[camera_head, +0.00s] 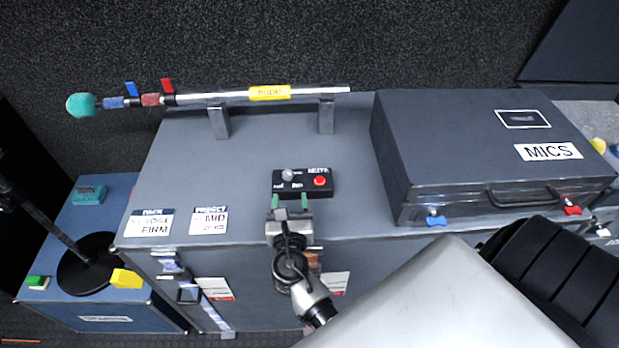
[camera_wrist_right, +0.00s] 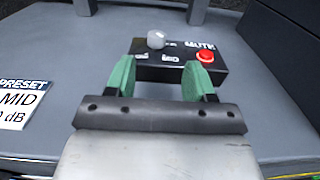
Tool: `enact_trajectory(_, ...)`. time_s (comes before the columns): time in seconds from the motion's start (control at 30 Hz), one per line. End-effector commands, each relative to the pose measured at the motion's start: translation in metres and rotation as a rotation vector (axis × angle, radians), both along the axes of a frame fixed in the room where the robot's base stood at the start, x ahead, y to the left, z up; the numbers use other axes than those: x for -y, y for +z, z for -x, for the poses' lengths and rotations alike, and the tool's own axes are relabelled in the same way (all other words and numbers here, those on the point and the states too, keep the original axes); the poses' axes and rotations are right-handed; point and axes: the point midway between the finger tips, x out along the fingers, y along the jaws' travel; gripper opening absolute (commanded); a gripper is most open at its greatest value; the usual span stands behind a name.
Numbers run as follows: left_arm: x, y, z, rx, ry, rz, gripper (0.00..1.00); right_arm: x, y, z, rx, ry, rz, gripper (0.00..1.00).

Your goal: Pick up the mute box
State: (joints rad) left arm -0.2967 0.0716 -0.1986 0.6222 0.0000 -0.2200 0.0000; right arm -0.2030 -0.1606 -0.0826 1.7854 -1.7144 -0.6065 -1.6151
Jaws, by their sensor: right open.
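The mute box (camera_head: 302,183) is a small black box with a grey knob, a red button and white lettering. It lies on the grey case top, in front of the boom pole stand. My right gripper (camera_head: 290,203) is just in front of the box, its green fingertips apart. In the right wrist view the mute box (camera_wrist_right: 175,70) shows beyond and between the open green fingers (camera_wrist_right: 160,82). The fingertips overlap its near edge in the picture; I cannot tell whether they touch it. My left gripper is not in view.
A closed grey case labelled MICS (camera_head: 478,150) stands to the right. A boom pole (camera_head: 225,95) rests on two supports behind the box. The case top left of the box is clear.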

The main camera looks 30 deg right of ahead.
Motion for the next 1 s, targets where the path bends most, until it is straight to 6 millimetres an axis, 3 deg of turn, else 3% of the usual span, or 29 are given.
enact_trajectory(0.13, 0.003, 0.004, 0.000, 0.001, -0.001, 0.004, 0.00, 0.013, 0.002, -0.022, 0.003, 0.000, -0.001, 0.54)
enact_trajectory(0.4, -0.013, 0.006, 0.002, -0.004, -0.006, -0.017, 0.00, 0.026, 0.001, -0.041, 0.004, -0.002, -0.004, 0.54)
enact_trajectory(0.7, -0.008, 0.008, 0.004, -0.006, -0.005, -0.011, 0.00, 0.048, 0.000, -0.076, 0.003, -0.001, -0.006, 0.54)
enact_trajectory(1.0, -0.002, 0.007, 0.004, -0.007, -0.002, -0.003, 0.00, 0.051, 0.000, -0.079, 0.002, -0.002, -0.007, 0.54)
